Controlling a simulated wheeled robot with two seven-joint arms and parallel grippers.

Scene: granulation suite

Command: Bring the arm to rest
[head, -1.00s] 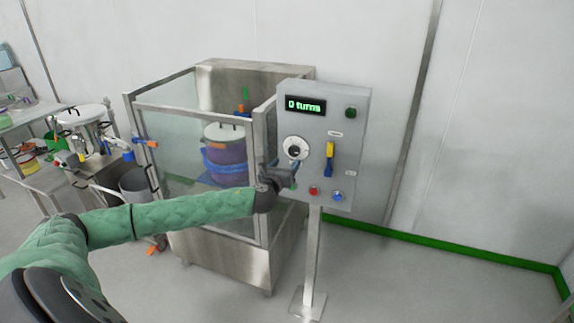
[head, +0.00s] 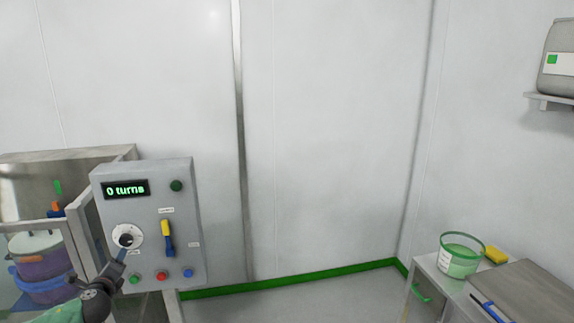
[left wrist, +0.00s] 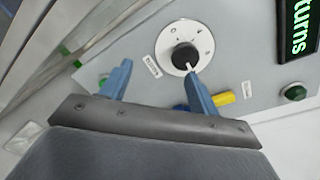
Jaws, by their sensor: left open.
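My left gripper (head: 120,257) is at the lower left of the head view, in front of the grey control panel (head: 190,220). Its fingertips overlap the lower part of the round dial (head: 127,236) there. In the left wrist view the two blue fingers of the gripper (left wrist: 157,80) are spread wide with nothing between them. The dial's black knob (left wrist: 185,56) shows beyond them, closer to the finger on the right, with its white pointer turned toward that finger. I cannot tell whether a finger touches the panel. My right gripper is out of view.
The panel's display (head: 125,189) reads "0 turns". A yellow-and-blue switch (head: 168,238) and several buttons sit near the dial. A glazed metal cabinet (head: 60,155) stands left of the panel. A green-rimmed tub (head: 460,262) and yellow sponge (head: 496,256) are at the lower right.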

